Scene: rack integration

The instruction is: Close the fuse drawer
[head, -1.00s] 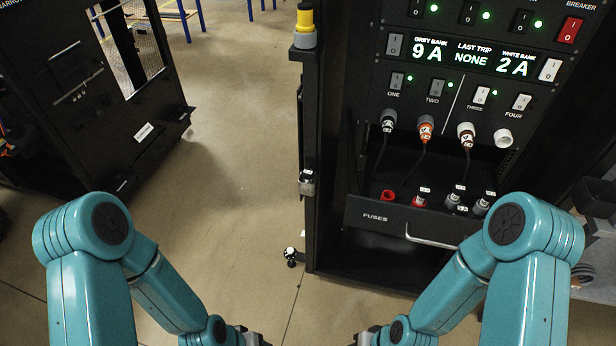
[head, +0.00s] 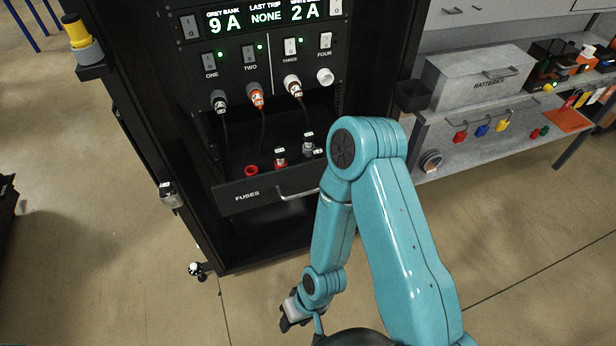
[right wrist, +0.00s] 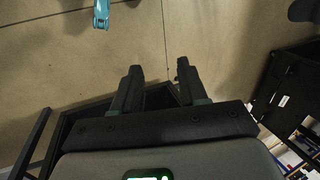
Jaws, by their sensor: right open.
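The fuse drawer (head: 232,199) is a black drawer marked FUSES in the black rack, pulled out below the sockets. Its silver handle (head: 290,195) is partly hidden by my right arm. Red and grey fuses (head: 280,158) stand inside the drawer. My right gripper (head: 288,318) is low in front of the rack, below and apart from the drawer. In the right wrist view its two dark fingers (right wrist: 157,84) are spread with nothing between them. My left gripper is out of view.
A grey bench (head: 440,150) with a batteries box (head: 478,80) and coloured padlocks stands at the right. A yellow-topped post fitting (head: 78,32) and a small latch (head: 171,194) are on the rack's left edge. The floor in front is clear.

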